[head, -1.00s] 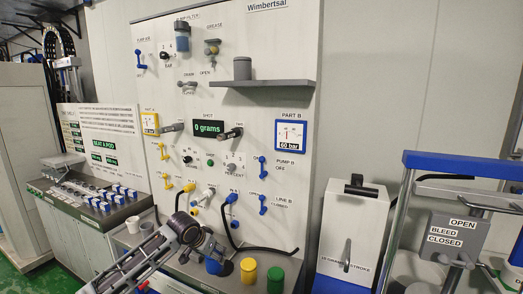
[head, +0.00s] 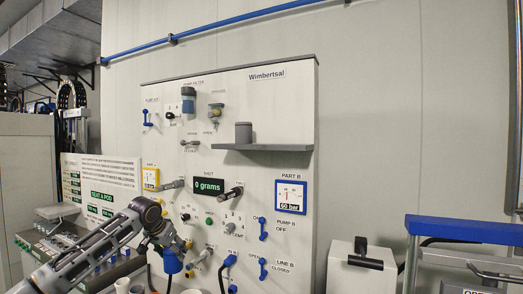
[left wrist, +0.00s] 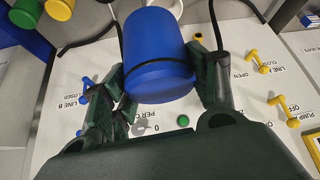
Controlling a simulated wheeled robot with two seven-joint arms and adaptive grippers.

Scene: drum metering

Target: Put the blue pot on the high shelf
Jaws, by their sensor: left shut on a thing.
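The blue pot (head: 173,262) is a small blue cylinder held by my left gripper (head: 168,250) in front of the lower left part of the white panel. In the left wrist view the blue pot (left wrist: 158,55) sits between the two dark green fingers of the left gripper (left wrist: 160,90), which are shut on it. The high shelf (head: 262,147) is a grey ledge on the upper right of the panel, above and to the right of the pot. A grey cylinder (head: 243,133) stands on its left part. My right gripper is not in view.
The panel carries levers, a grams display (head: 208,186) and a blue-framed gauge (head: 291,197) below the shelf. The middle and right of the shelf are bare. In the left wrist view, a yellow pot (left wrist: 60,8) and a green pot (left wrist: 26,12) show at upper left.

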